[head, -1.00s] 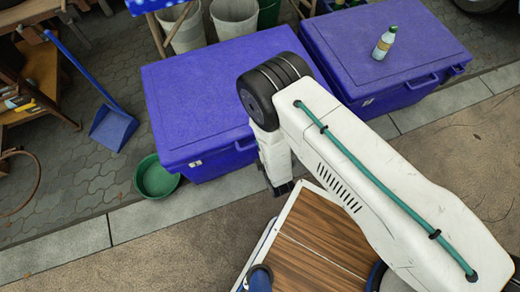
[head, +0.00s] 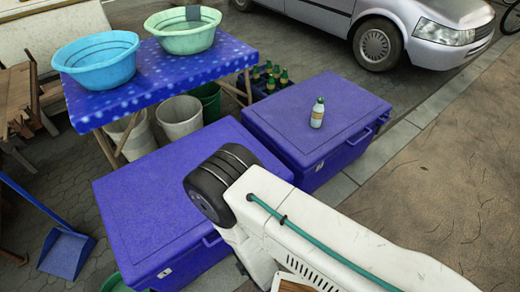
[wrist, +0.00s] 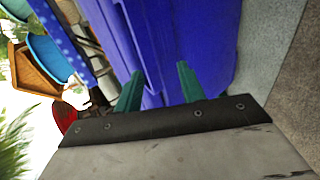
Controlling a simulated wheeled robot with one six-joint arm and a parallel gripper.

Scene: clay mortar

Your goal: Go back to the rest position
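My gripper (wrist: 158,88) shows in the wrist view with its two teal fingers apart and nothing between them. Behind the fingers is the side of a blue cooler box (wrist: 203,40). In the head view my white arm reaches in from the lower right, over the edge of the nearer blue cooler box (head: 150,205). My gripper's fingers are not visible in the head view.
A second blue cooler box (head: 285,115) carries a small bottle (head: 317,113). Behind are a blue table (head: 150,88) with a blue basin (head: 98,66) and a green basin (head: 183,40), buckets (head: 180,120) and a silver car (head: 400,25). Open ground lies at right.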

